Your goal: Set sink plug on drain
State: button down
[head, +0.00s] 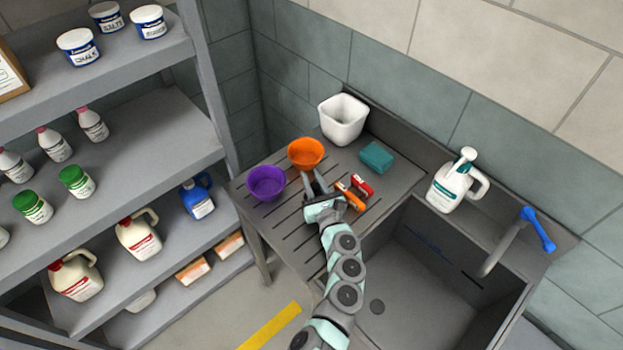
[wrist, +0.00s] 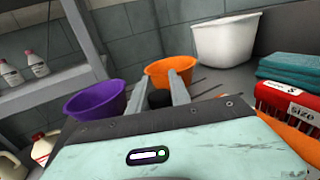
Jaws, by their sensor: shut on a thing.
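My gripper (head: 314,184) is over the ribbed drainboard, just in front of the orange bowl. In the wrist view its two fingers (wrist: 158,82) are closed on a small black thing (wrist: 160,98), which looks like the sink plug. The plug is mostly hidden by the fingers and cannot be made out clearly in the head view. The drain (head: 377,306) shows as a dark round spot on the floor of the grey sink basin (head: 432,285), to the lower right of my gripper. Nothing is seen covering it.
An orange bowl (head: 306,152), a purple bowl (head: 266,181) and a white bin (head: 342,120) stand around my gripper. Red and orange items (head: 361,187) lie to its right, with a teal sponge (head: 376,157) behind. A white jug (head: 455,184) and blue-handled faucet (head: 538,230) edge the sink.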

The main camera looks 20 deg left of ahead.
jog(key=shift+f, duration=0.15)
jog(key=c, duration=1.2)
grip_release()
jog(key=shift+r, duration=0.2)
jog(key=shift+s+d, duration=0.25)
jog(key=shift+s, duration=0.05)
jog(key=p+v, duration=0.1)
jog(key=v, duration=0.9)
jog(key=shift+f+p, duration=0.1)
jog(key=shift+p, duration=0.3)
jog(key=shift+o, duration=0.3)
jog(key=shift+s+d, duration=0.25)
jog(key=o, duration=0.4)
jog(key=shift+s+d, duration=0.1)
jog(key=shift+s, duration=0.1)
